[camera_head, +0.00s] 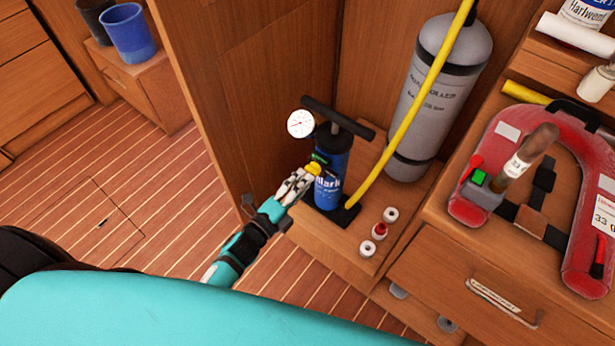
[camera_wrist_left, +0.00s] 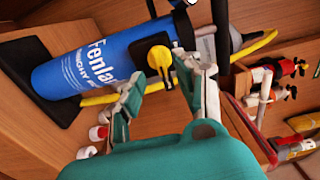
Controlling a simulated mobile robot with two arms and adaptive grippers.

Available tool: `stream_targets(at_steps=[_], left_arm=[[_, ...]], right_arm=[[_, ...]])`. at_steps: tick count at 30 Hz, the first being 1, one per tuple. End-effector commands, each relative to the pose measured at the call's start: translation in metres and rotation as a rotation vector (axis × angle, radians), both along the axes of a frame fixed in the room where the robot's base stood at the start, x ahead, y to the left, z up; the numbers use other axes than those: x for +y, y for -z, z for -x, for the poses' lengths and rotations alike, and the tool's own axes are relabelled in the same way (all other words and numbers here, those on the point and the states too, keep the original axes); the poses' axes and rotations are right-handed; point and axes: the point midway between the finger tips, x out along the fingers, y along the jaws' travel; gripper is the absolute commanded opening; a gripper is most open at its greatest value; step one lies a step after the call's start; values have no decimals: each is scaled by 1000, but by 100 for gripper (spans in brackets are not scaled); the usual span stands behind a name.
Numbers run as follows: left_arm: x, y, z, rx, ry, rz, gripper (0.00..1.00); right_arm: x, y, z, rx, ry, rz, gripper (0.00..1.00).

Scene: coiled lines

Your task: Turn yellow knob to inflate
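The yellow knob (camera_head: 313,169) sits on the side of an upright blue pump cylinder (camera_head: 331,162) with a black T-handle (camera_head: 338,118) and a round white gauge (camera_head: 300,123). In the left wrist view the knob (camera_wrist_left: 160,57) stands on a black plate on the blue cylinder (camera_wrist_left: 85,65). My left gripper (camera_head: 303,180) reaches the knob from the lower left. In the left wrist view its two fingers (camera_wrist_left: 160,78) are apart, with the knob seen between and just beyond their tips. I cannot tell whether they touch it. My right gripper is not in view.
A yellow hose (camera_head: 410,110) runs from the pump base past a grey gas bottle (camera_head: 440,90). Small rolls (camera_head: 379,231) lie on the shelf right of the pump. A red life vest (camera_head: 475,175) lies on the right counter. The floor at left is clear.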

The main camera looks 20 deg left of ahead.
Motion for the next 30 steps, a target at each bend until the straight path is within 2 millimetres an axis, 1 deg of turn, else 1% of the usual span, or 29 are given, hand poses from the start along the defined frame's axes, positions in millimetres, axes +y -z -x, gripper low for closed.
stream_targets(at_steps=[1,6,9,12,15,18,30], left_arm=[[4,2,12,5,-1,-1,34],[17,1,47,4,0,-1,34],[23,1,64,4,0,0,34],[27,1,76,3,0,0,34],[30,1,84,1,1,1,34],[31,0,87,1,1,0,34],[31,0,87,1,0,0,34]], right_arm=[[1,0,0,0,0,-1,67],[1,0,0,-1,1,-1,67],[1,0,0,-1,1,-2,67],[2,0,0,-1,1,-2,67],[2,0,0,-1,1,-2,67],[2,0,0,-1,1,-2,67],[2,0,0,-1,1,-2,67]])
